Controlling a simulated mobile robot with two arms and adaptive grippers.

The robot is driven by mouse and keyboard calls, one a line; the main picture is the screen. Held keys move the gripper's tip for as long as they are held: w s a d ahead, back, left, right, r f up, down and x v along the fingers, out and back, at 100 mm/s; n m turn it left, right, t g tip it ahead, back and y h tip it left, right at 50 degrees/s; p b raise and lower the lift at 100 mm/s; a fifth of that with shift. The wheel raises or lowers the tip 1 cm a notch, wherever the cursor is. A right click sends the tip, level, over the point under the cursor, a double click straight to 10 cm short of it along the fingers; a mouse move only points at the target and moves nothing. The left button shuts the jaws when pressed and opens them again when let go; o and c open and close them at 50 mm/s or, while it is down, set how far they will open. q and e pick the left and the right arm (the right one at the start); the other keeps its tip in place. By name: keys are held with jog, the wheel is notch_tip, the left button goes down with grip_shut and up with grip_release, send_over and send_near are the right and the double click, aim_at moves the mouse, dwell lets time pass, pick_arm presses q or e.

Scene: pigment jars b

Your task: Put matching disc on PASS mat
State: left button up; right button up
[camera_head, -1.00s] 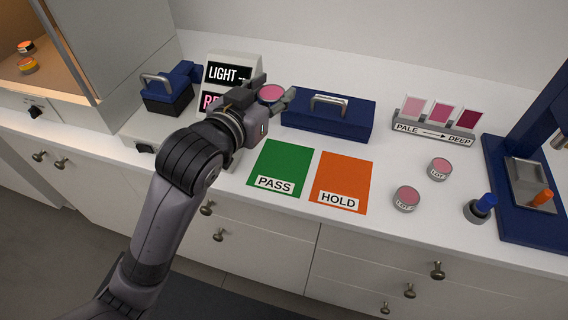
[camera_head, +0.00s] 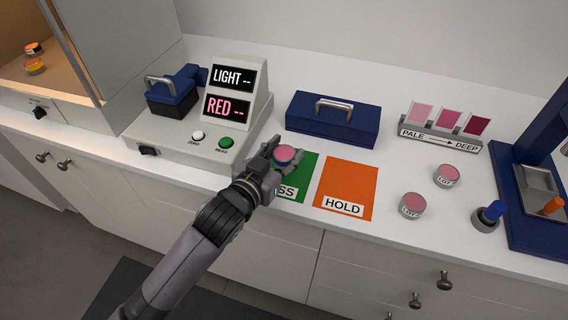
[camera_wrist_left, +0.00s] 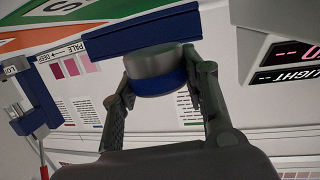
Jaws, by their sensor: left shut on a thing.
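My left gripper (camera_head: 279,163) is shut on a small round disc (camera_head: 285,154) with a pink top and a blue band. It holds the disc over the far left part of the green PASS mat (camera_head: 300,175). In the left wrist view the disc (camera_wrist_left: 155,70) shows as a grey cylinder with a blue band between the two fingers. Whether it touches the mat I cannot tell. The gripper hides part of the mat and its label. The orange HOLD mat (camera_head: 346,185) lies bare to the right. My right gripper is not in view.
A grey reader (camera_head: 190,140) with LIGHT and RED displays stands left. A navy case (camera_head: 333,124) lies behind the mats. Two pink LOT jars, one nearer (camera_head: 411,206) and one farther (camera_head: 447,175), stand right, before a PALE-to-DEEP swatch stand (camera_head: 438,138).

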aim_at(284, 164)
pick_arm(q)
jog(key=shift+f, duration=1.9)
jog(key=o, duration=1.2)
jog(key=shift+f, duration=0.15)
jog(key=shift+o, duration=0.2)
jog(key=shift+s+r, duration=0.1)
jog(key=shift+r, duration=0.1)
jog(key=b+v, duration=0.1)
jog(key=v, duration=1.1)
